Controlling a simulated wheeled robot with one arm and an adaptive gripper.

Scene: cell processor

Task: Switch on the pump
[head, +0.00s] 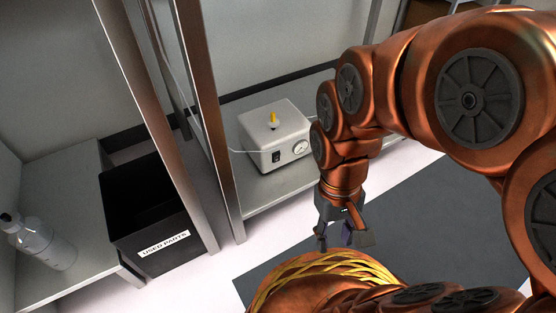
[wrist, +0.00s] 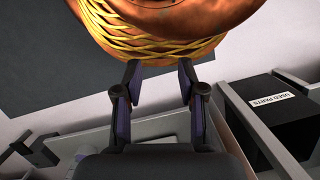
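The pump (head: 275,136) is a white box on the grey shelf in the middle of the head view. It has a yellow-tipped fitting on top, a round gauge on its front and a dark switch (head: 276,157) to the left of the gauge. A thin tube runs from its left side. I cannot tell the switch's position. My gripper (head: 338,240) hangs to the right of and in front of the pump, apart from it, pointing down. In the wrist view my gripper (wrist: 159,75) has its fingers spread with nothing between them. The pump is not clearly visible in the wrist view.
A black bin (head: 150,212) labelled "USED PARTS" stands left of the shelf; it also shows in the wrist view (wrist: 268,115). Upright metal posts (head: 208,110) flank the shelf's left side. A clear bottle (head: 42,240) stands on a grey surface at far left. A dark mat (head: 430,220) covers the floor.

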